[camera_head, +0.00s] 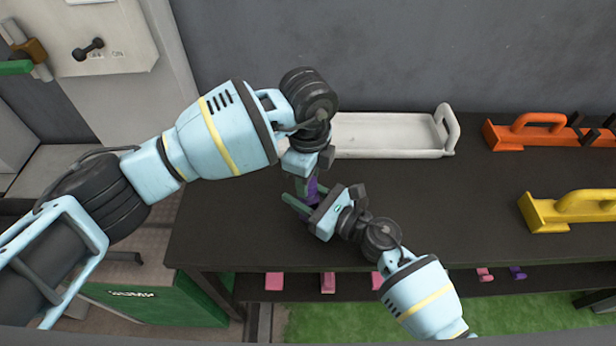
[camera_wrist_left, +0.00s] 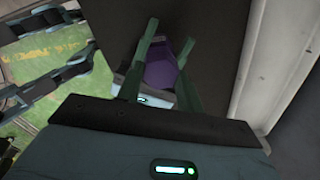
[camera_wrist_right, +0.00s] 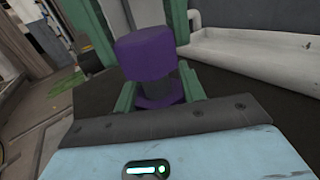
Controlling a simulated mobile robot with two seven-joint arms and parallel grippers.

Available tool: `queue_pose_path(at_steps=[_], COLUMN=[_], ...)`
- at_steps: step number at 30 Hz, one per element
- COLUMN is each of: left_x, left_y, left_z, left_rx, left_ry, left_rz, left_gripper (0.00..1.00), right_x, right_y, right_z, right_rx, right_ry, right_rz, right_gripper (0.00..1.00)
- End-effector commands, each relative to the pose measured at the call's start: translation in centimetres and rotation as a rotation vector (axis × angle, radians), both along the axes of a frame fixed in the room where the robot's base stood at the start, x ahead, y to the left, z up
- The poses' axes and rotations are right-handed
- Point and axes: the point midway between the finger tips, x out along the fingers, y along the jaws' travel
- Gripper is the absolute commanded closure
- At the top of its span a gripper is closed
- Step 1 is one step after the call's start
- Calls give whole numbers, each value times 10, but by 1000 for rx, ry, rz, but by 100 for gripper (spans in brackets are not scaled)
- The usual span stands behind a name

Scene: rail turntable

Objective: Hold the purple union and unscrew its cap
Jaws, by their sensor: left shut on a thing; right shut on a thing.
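The purple union (camera_head: 312,187) stands over the dark table between my two grippers. In the right wrist view it has a wide purple upper part (camera_wrist_right: 145,52), a dark grey middle (camera_wrist_right: 160,88) and a purple lower part (camera_wrist_right: 160,100). My left gripper (camera_head: 309,184) comes from above, shut on the upper part; its green fingers flank the purple top in the left wrist view (camera_wrist_left: 163,68). My right gripper (camera_head: 305,204) comes from the front right, shut on the union lower down. The fingers partly hide the union, and I cannot tell whether its base touches the table.
A white tray (camera_head: 390,152) lies behind the grippers at the back of the table (camera_head: 450,200). An orange holder (camera_head: 505,138) and a yellow holder (camera_head: 560,212) stand at the right. Pink pieces (camera_head: 328,282) show on a lower shelf.

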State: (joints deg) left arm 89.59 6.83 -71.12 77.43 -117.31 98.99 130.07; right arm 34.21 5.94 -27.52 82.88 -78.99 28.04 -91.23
Motion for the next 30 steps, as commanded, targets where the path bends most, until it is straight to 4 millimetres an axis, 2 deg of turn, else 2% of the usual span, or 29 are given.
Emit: queue_pose_path(at_steps=[30], left_x=[0], left_y=[-1], left_z=[18], left_rx=[-3], left_ry=[-1], left_rz=[-2], left_gripper=[100], right_x=[0], right_y=[1], right_z=[1], right_rx=[2], right_ry=[-1], right_rz=[1], right_gripper=[100])
